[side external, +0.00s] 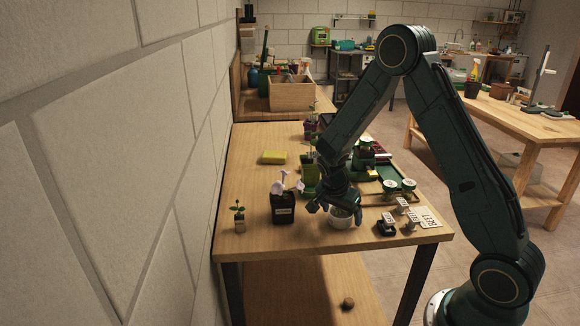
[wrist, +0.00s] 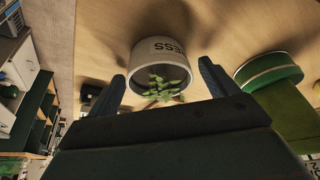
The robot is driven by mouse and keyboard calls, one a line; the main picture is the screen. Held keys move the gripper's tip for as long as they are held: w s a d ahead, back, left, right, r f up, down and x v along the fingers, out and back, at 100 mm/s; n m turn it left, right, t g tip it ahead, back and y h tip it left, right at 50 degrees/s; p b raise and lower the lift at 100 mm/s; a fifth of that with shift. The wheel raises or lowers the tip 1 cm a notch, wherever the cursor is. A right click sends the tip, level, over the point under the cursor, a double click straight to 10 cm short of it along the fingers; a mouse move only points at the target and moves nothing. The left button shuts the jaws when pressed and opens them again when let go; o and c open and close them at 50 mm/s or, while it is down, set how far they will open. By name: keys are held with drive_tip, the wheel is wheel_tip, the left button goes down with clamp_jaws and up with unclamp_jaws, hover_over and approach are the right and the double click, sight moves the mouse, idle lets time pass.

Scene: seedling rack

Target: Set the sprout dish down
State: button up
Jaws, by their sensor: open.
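The sprout dish (side external: 341,220) is a small white pot near the front edge of the wooden table, under my gripper (side external: 335,203). It appears to rest upright on the tabletop. In the wrist view the dish (wrist: 151,52) shows dark lettering ending in "ESS" and green sprouts at its mouth. My gripper (wrist: 162,72) is open there, with one finger on each side of the dish and visible gaps between. In the side view my gripper partly hides the dish's rim.
A black pot with pale growth (side external: 283,207) and a small seedling (side external: 239,215) stand to the left. Label blocks (side external: 386,225) and a lettered card (side external: 429,218) lie to the right. Lidded jars (side external: 390,188) and a yellow sponge (side external: 274,157) are farther back.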

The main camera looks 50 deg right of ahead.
drive_tip(key=v, duration=1.2)
drive_tip(key=shift+a+r, duration=0.1)
drive_tip(key=shift+r, duration=0.1)
idle(0.4)
drive_tip(key=s+a+r+n+t+y, duration=0.2)
drive_tip(key=s+a+r+n, duration=0.4)
drive_tip(key=s+n, duration=0.3)
drive_tip(key=s+a+r+n+t+y, duration=0.2)
drive_tip(key=s+a+r+n, duration=0.5)
drive_tip(key=s, duration=0.4)
drive_tip(key=shift+r+n+t, duration=0.45)
drive_tip(key=shift+n+t, duration=0.35)
drive_tip(key=shift+n, duration=0.2)
